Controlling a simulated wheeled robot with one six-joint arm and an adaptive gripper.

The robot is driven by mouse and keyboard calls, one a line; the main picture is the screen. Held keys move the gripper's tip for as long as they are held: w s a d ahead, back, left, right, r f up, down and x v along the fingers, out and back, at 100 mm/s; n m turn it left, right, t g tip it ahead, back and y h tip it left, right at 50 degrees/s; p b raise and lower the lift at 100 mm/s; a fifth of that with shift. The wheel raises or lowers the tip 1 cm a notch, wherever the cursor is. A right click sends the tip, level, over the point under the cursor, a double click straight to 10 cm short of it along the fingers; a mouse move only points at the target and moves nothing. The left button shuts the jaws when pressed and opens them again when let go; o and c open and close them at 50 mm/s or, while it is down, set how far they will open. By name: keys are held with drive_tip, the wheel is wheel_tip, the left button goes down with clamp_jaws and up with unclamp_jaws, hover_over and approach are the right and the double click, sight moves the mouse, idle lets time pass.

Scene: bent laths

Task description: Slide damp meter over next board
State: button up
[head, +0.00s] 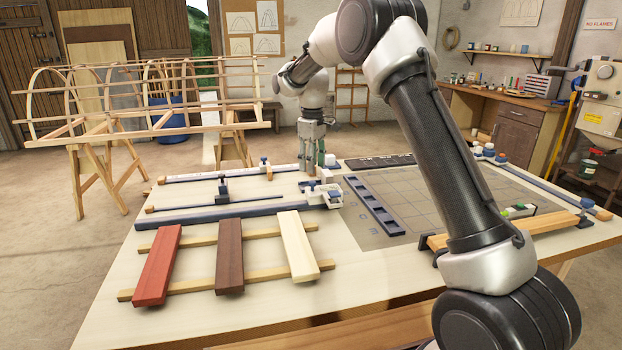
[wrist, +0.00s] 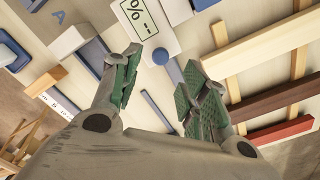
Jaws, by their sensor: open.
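The damp meter is a white block with a green-edged % label (wrist: 148,24) and a blue round knob, at the top of the wrist view. In the head view a white and blue block that looks like it (head: 326,194) sits at the right end of a dark blue rail (head: 230,214). My gripper (head: 313,168) points down just behind this block; its green-padded fingers (wrist: 160,82) are apart and empty. Three boards lie side by side on two laths: red (head: 158,265), dark brown (head: 229,257) and pale (head: 297,246). The pale one is nearest the meter.
A grey gridded mat (head: 415,205) with a blue slotted strip (head: 374,206) lies to the right. An orange-brown plank (head: 540,224) rests on supports at the right edge. Blue clamps and rails (head: 222,188) lie behind the boards. The table front left is clear.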

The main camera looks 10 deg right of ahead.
sight(312, 182)
wheel_tip(312, 182, down, 6)
drive_tip(key=shift+r, duration=0.1)
clamp_jaws()
